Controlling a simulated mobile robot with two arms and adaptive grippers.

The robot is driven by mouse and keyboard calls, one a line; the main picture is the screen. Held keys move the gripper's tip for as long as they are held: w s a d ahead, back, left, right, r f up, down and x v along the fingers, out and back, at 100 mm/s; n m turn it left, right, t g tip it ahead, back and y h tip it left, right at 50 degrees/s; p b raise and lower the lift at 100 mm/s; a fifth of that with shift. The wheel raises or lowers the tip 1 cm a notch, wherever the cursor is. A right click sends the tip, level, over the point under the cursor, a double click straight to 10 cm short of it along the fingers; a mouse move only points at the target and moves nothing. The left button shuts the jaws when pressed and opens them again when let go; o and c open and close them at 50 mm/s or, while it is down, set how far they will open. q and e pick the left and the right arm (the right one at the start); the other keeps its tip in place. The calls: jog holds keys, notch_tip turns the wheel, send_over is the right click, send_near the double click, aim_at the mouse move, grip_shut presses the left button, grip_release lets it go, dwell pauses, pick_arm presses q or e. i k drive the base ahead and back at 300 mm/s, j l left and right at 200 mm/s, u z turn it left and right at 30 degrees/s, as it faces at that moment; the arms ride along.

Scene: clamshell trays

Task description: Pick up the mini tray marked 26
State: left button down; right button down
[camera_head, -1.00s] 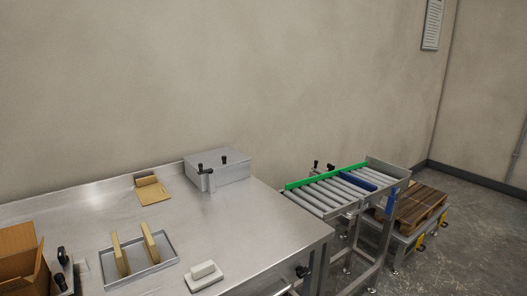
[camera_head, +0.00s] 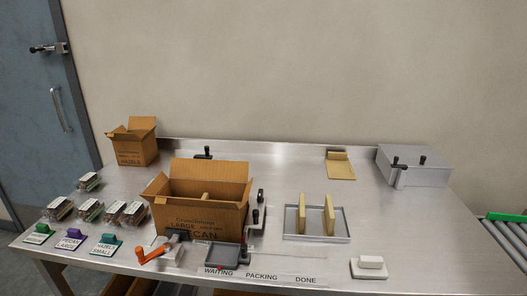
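Several small clear clamshell trays with brown contents sit at the left of the steel table. One tray (camera_head: 88,181) stands alone farther back. The others form a row in front of it: a leftmost tray (camera_head: 59,208), a second tray (camera_head: 90,210), a third tray (camera_head: 113,211) and a rightmost tray (camera_head: 134,214) close to the large open box. Any numbers on them are too small to read, so I cannot tell which is marked 26. Neither of my grippers is in view.
A large open carton (camera_head: 200,217) stands right of the trays, with a smaller carton (camera_head: 135,147) behind. Green and purple label holders (camera_head: 70,239) line the front left. An orange-handled tool (camera_head: 150,252) and a grey tray (camera_head: 340,233) lie on the table (camera_head: 430,225).

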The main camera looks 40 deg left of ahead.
aim_at(54, 212)
jog(key=u, duration=0.45)
jog(key=j+u, duration=0.1)
jog(key=u, duration=1.25)
jog(key=j+u, duration=0.1)
jog(key=u, duration=0.8)
jog(key=z, duration=0.4)
jog(key=i+j+z, duration=0.15)
jog(key=j+z, duration=0.15)
jog(key=i+j+z, duration=0.25)
jog(key=j, duration=0.2)
jog(key=j+z, duration=0.3)
